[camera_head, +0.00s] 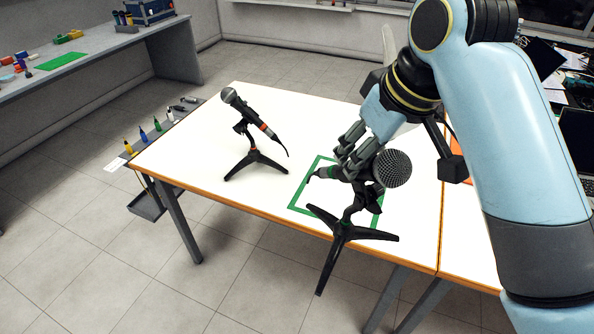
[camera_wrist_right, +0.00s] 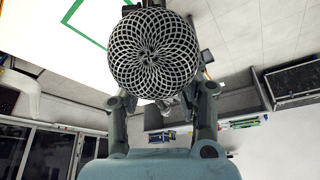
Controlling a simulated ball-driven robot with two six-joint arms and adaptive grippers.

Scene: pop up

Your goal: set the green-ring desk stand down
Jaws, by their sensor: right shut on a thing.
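The green-ring desk stand (camera_head: 345,230) is a black tripod carrying a microphone with a grey mesh head (camera_head: 391,168). My right gripper (camera_head: 350,158) is shut on it near the microphone body, and the stand is upright. Its feet appear in front of the green square outline (camera_head: 301,190) on the white table, one leg overlapping the table's front edge in the picture, so it looks held above the tabletop. In the right wrist view the mesh head (camera_wrist_right: 155,53) fills the space between my fingers and hides the grip. My left gripper is out of view.
A second microphone stand with a red-orange ring (camera_head: 254,160) stands on the white table (camera_head: 225,190) to the left. An orange-edged area (camera_head: 456,146) lies at right. Small coloured bottles (camera_head: 143,134) sit on a rack at the table's left end. The tabletop between is clear.

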